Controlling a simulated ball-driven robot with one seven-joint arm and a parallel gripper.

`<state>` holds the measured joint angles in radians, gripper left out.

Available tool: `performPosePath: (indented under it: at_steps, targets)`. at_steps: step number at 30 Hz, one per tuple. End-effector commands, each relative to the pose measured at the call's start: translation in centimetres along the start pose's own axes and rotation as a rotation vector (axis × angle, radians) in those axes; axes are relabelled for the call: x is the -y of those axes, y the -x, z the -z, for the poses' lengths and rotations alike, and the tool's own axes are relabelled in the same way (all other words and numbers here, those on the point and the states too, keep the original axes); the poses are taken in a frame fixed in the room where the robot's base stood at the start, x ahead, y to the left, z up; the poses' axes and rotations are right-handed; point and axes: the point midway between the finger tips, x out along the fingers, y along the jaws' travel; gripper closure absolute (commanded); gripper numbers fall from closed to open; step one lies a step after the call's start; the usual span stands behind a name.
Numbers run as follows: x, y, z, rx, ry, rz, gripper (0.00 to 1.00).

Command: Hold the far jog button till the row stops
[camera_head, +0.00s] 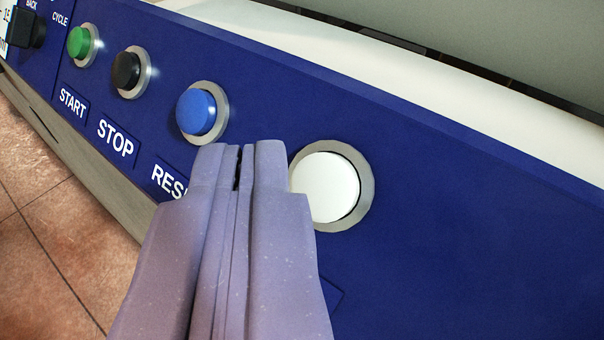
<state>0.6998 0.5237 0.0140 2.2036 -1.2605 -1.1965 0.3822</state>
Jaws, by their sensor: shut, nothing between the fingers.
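A large white round button (328,188) in a metal ring sits on the blue control panel (450,230). Its left edge is partly covered by my gripper, and no label for it can be read, so I cannot tell whether it is a jog button. My gripper (240,150) is shut and empty, with its tips appearing between the blue button (196,111) and the white one. I cannot tell whether the tips touch the panel. The row is not recognisable in this view.
A green button (82,43) above START and a black button (128,72) above STOP stand left of the blue one, whose label begins "RES". A black knob (25,28) is at the far left. A white ledge (440,85) runs above the panel; tiled floor (50,240) shows lower left.

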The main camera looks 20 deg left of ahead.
Motion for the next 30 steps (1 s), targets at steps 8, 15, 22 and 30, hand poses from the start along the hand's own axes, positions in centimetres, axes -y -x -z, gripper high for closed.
performPosePath:
  at_steps: [8,15,22,30]
  targets:
    - [1.3,1.8,1.5,0.001,0.0,-0.001,1.0]
    - [1.5,2.0,1.5,0.0,0.001,0.0,1.0]
    - [0.6,1.4,2.5,0.013,0.039,-0.03,1.0]
    - [-6.0,-1.9,19.8,0.073,0.299,-0.438,1.0]
